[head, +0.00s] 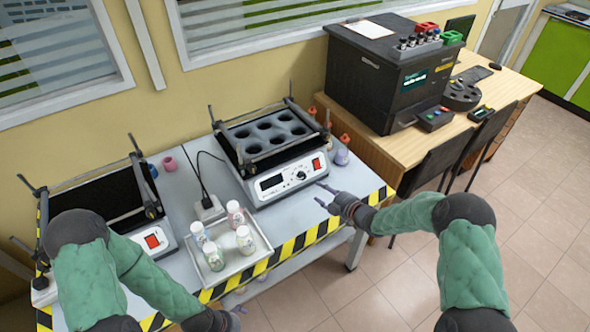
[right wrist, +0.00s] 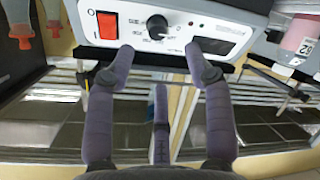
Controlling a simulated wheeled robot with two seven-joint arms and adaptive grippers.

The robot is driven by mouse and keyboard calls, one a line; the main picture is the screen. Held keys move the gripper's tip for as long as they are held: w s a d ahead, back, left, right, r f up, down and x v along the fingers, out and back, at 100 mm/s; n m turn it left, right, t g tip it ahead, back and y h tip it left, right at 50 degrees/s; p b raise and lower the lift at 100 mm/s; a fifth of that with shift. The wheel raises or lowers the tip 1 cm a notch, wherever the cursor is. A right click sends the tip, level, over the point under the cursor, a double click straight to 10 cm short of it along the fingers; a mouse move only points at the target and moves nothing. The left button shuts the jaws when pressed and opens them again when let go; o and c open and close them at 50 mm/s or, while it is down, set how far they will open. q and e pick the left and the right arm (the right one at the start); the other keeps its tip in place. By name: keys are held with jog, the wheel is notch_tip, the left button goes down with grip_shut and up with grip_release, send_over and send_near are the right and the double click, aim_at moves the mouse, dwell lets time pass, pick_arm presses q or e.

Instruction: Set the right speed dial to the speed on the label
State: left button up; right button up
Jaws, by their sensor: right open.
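The right shaker (head: 285,165) stands on the striped-edge table, with a holed rack on top. Its front panel has a black speed dial (head: 300,175), a red switch (head: 316,163) and a dark display (head: 272,182). My right gripper (head: 322,197) is open and empty, in front of the panel and apart from the dial. In the right wrist view the dial (right wrist: 157,25) lies beyond and between the spread fingertips (right wrist: 157,57). Small white bottles with labels (head: 235,212) stand in a tray; their text is too small to read. My left gripper (head: 236,314) is low near the table's front edge, its fingers unclear.
The left shaker (head: 152,240) stands at the left with its own red switch. The tray (head: 232,272) lies between the shakers. A black machine (head: 385,85) stands on the wooden desk at the right. Open floor lies in front of the tables.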

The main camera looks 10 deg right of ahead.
aim_at(304, 178)
jog(key=b+x, duration=0.1)
jog(key=x, duration=0.2)
jog(key=b+x, duration=0.1)
jog(key=x, duration=0.3)
jog(key=b+x, duration=0.1)
jog(key=x, duration=0.2)
jog(key=shift+w+a+r, duration=0.1)
jog(key=shift+w+r, duration=0.2)
jog(key=shift+w, duration=0.1)
grip_shut()
